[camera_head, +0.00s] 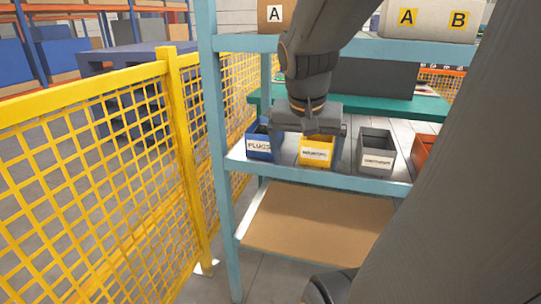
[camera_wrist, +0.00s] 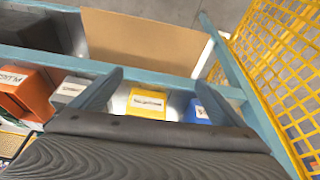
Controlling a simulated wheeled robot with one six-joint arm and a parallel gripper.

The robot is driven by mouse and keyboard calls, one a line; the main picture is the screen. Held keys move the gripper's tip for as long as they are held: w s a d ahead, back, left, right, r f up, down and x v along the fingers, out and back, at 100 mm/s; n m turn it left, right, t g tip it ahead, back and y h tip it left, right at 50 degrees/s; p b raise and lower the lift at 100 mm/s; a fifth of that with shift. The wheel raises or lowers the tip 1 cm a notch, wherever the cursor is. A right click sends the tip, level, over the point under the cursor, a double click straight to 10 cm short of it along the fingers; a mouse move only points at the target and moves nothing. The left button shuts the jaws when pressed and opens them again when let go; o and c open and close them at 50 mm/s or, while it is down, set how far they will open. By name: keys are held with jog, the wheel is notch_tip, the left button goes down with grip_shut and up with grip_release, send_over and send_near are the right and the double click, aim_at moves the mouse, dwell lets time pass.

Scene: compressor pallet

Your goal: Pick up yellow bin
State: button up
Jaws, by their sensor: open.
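The yellow bin (camera_head: 316,152), with a white label on its front, stands on the middle shelf between a blue bin and a grey bin. My gripper (camera_head: 309,125) is above and behind its front face and hides its upper back part. In the wrist view, the yellow bin (camera_wrist: 147,103) lies between the two spread fingers of my gripper (camera_wrist: 159,79). The fingers are open, with nothing held. I cannot tell how high they are above the bin.
The blue bin (camera_head: 258,145) is close on the left, the grey bin (camera_head: 376,153) on the right, and an orange bin (camera_head: 423,155) further right. A teal shelf frame (camera_head: 213,120) surrounds them. Yellow mesh fencing (camera_head: 100,160) runs along the left.

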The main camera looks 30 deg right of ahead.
aim_at(317, 145)
jog(key=shift+m, duration=0.4)
jog(key=w+d, duration=0.2)
jog(key=d, duration=0.1)
jog(key=w+d, duration=0.2)
jog(key=d, duration=0.1)
jog(key=w+d+b, duration=0.1)
jog(key=w+d, duration=0.2)
jog(key=shift+d+r, duration=0.2)
jog(key=shift+d, duration=0.15)
jog(key=shift+w+d+b+x, duration=0.1)
jog(key=shift+d+b+x, duration=0.15)
jog(key=shift+x, duration=1.1)
jog(key=shift+w+d+b+x, duration=0.1)
jog(key=shift+b+x, duration=0.2)
jog(key=shift+x, duration=1.05)
jog(key=shift+r, duration=0.15)
jog(key=shift+c, duration=0.2)
jog(key=c, duration=1.1)
jog(key=shift+c, duration=0.2)
jog(key=shift+r+p, duration=0.25)
jog(key=shift+p, duration=0.05)
